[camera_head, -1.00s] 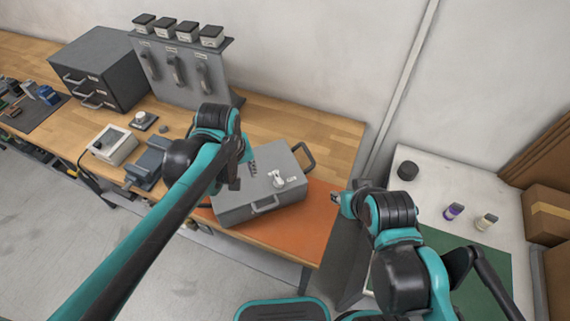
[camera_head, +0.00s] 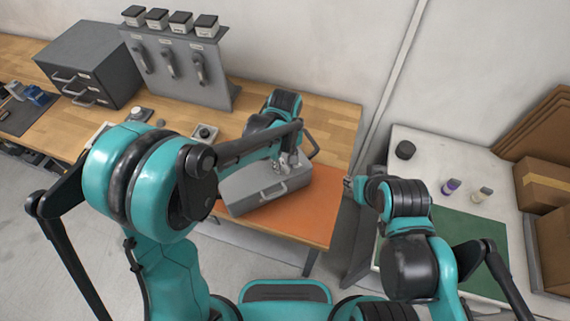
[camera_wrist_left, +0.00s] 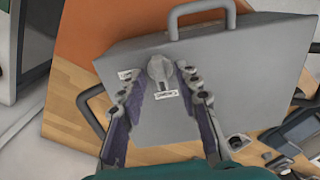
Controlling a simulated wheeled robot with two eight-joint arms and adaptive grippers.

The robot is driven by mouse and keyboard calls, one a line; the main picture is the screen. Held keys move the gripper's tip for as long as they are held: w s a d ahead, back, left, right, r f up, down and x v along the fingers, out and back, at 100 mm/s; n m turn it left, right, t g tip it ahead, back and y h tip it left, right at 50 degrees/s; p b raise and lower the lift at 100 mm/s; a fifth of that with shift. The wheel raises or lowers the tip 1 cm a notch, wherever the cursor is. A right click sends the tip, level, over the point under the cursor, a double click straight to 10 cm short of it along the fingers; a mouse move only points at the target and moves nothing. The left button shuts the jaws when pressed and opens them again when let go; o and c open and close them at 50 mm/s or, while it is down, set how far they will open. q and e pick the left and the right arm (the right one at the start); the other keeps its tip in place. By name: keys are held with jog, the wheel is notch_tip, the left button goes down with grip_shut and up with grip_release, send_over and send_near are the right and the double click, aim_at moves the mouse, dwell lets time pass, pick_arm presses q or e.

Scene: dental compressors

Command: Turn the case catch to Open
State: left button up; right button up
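The grey case (camera_head: 240,197) lies flat on the orange mat at the bench's right end; it also fills the middle of the left wrist view (camera_wrist_left: 235,60). Its catch, a round grey knob (camera_wrist_left: 160,69), sits on the lid with a small label on each of two sides; the lettering is too small to read. My left gripper (camera_head: 288,163) is over the lid, and in the left wrist view its two fingers (camera_wrist_left: 157,82) stand apart, pointing toward the knob with nothing between them. My right gripper (camera_head: 349,184) is beside the bench, away from the case; its fingers are too small to judge.
The case has a carry handle (camera_wrist_left: 200,14) and several side handles. A white table (camera_head: 440,165) with small bottles is at right. Orange mat (camera_head: 305,225) is bare in front.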

pick_arm(q)
jog(key=shift+f, duration=0.25)
grip_shut()
